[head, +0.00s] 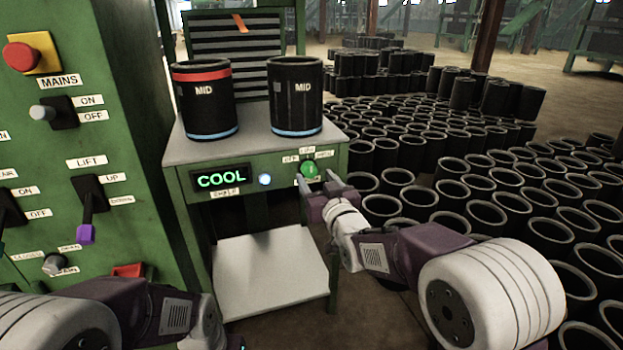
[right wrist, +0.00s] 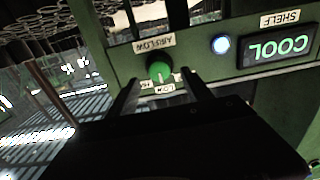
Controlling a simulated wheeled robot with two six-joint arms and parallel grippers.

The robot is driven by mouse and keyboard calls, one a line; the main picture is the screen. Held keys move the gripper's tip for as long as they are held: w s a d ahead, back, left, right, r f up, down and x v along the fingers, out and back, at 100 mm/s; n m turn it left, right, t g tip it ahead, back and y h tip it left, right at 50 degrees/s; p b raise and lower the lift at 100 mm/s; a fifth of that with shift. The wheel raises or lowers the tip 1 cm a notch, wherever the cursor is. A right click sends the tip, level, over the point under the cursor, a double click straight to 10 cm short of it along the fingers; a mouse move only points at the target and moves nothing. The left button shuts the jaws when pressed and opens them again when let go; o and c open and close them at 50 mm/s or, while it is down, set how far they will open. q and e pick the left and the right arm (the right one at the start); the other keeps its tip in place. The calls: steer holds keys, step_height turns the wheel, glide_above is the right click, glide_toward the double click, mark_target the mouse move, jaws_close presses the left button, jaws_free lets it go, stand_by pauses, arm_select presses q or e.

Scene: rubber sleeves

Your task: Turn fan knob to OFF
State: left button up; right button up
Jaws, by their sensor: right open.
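The fan knob (head: 309,170) is a round green knob on the front edge of the green bench, with small labels above it. It also shows in the right wrist view (right wrist: 159,70), upside down, where its pale mark points toward the LOW label (right wrist: 165,88). In the head view a small label at the knob's upper left (head: 290,158) seems to read OFF. My right gripper (head: 318,181) is open just in front of the knob. In the right wrist view its fingers (right wrist: 162,84) spread to either side of the knob, apparently not touching it.
A lit COOL display (head: 222,178) and a round lamp (head: 265,179) sit left of the knob. Two black MID sleeves (head: 205,105) (head: 295,100) stand on the bench top. A green control panel (head: 125,130) stands at the left. Many black sleeves (head: 480,150) cover the floor at right.

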mark_target(310, 173)
steer(key=b+x, duration=0.1)
steer(key=x, duration=0.3)
steer(key=shift+w+a, duration=0.1)
steer(key=shift+w, duration=0.05)
jaws_close()
steer(key=n, duration=0.4)
steer(key=shift+n, duration=0.3)
steer(key=shift+a+n+p, duration=0.1)
steer(key=shift+n+p, duration=0.3)
steer(key=shift+n, duration=1.6)
steer(key=shift+f+n, duration=0.1)
steer(key=shift+n, duration=0.2)
